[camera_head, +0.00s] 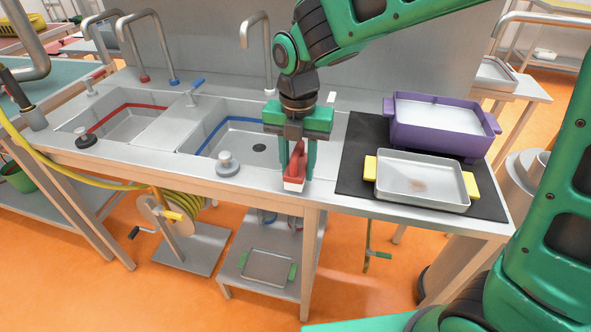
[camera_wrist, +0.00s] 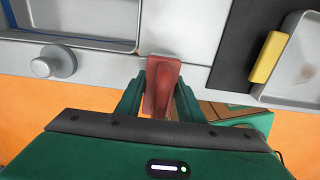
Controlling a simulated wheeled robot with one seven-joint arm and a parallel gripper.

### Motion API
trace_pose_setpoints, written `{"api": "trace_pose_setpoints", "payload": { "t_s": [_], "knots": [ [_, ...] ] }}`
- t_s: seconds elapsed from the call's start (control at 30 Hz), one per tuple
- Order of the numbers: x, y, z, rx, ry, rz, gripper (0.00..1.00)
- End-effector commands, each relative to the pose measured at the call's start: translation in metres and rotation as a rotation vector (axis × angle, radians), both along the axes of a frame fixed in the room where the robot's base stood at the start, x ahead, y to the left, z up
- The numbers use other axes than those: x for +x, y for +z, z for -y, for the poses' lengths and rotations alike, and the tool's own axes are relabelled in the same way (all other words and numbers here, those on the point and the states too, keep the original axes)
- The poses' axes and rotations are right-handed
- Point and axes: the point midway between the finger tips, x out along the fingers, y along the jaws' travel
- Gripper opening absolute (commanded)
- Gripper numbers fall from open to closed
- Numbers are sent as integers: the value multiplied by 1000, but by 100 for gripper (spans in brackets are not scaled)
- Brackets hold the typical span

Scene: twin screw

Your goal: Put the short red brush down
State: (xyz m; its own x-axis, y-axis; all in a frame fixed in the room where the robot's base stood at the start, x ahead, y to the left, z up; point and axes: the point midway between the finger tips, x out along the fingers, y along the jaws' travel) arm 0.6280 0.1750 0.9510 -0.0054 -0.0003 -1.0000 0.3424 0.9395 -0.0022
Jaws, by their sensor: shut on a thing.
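The short red brush (camera_head: 296,167) is upright between the fingers of my gripper (camera_head: 297,158), with its pale bristle end down. My gripper is shut on it at the front edge of the sink counter (camera_head: 325,167), to the right of the blue-lined basin. In the wrist view the red brush (camera_wrist: 161,88) sits between the two green fingers (camera_wrist: 160,97). I cannot tell whether its bristles touch the counter.
A dark mat (camera_head: 357,158) lies right of my gripper, with a grey tray with yellow handles (camera_head: 420,184) and a purple bin (camera_head: 440,142) on it. A grey plug knob (camera_head: 228,164) stands to the left. Basins with red (camera_head: 130,106) and blue (camera_head: 215,128) stripes lie further left.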

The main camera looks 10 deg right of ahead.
Motion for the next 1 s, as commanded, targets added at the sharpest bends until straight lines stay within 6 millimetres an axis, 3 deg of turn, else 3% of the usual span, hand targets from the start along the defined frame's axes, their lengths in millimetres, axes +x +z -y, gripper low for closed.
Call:
{"api": "trace_pose_setpoints", "payload": {
  "t_s": [0.13, 0.6, 0.63, 0.7, 1.0],
  "knots": [
    [0, -15, 0, -1, -1, -1, 10],
    [0, -21, 0, 0, 0, 0, 10],
    [0, -21, 0, 0, -1, 0, 41],
    [0, -21, 0, -1, -1, -1, 53],
    [-2, -23, 3, -7, -6, -7, 53]
  ]
}}
